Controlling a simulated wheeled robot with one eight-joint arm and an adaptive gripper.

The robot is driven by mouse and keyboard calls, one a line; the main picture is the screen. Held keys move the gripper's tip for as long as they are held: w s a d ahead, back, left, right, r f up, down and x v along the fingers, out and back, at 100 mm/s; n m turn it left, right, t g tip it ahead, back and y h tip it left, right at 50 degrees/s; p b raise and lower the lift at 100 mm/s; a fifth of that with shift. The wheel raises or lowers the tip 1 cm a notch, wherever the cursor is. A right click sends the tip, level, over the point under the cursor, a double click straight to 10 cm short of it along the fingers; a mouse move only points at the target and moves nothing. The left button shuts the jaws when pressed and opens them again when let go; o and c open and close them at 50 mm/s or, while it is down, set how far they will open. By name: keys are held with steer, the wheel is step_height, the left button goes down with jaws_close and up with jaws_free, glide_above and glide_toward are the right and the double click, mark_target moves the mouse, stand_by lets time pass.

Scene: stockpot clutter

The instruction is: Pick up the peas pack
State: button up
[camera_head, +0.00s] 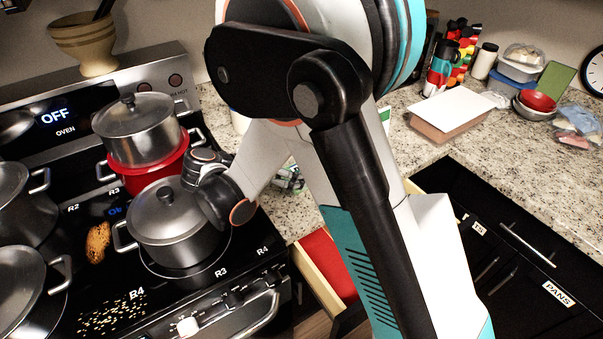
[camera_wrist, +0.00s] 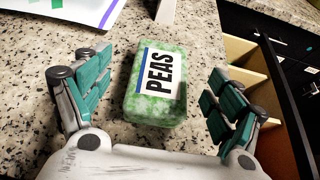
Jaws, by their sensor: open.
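The peas pack (camera_wrist: 134,103) is a green block with a white label that reads PEAS. It lies flat on the speckled counter in the wrist view, between the spread fingers of my gripper (camera_wrist: 156,101) and a little ahead of the palm. My gripper is open and holds nothing; a gap shows between the pack and each finger. In the head view my arm covers much of the counter, and I cannot make out the pack clearly there.
A stove (camera_head: 206,296) with several steel pots stands left. An open drawer (camera_head: 329,267) with a red inside juts out below the counter. A white board on a brown box (camera_head: 436,126), bowls (camera_head: 537,101) and containers sit on the right counter. A white sheet (camera_wrist: 92,9) lies beyond the pack.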

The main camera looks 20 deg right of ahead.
steer(key=shift+d+f+h, duration=0.15)
steer(key=shift+d+h, duration=0.1)
steer(key=shift+h, duration=0.05)
steer(key=b+x, duration=0.3)
steer(key=x, duration=0.4)
steer(key=shift+s+f, duration=0.1)
steer(key=shift+f, duration=0.05)
steer(key=shift+a, duration=0.1)
steer(key=c, duration=1.4)
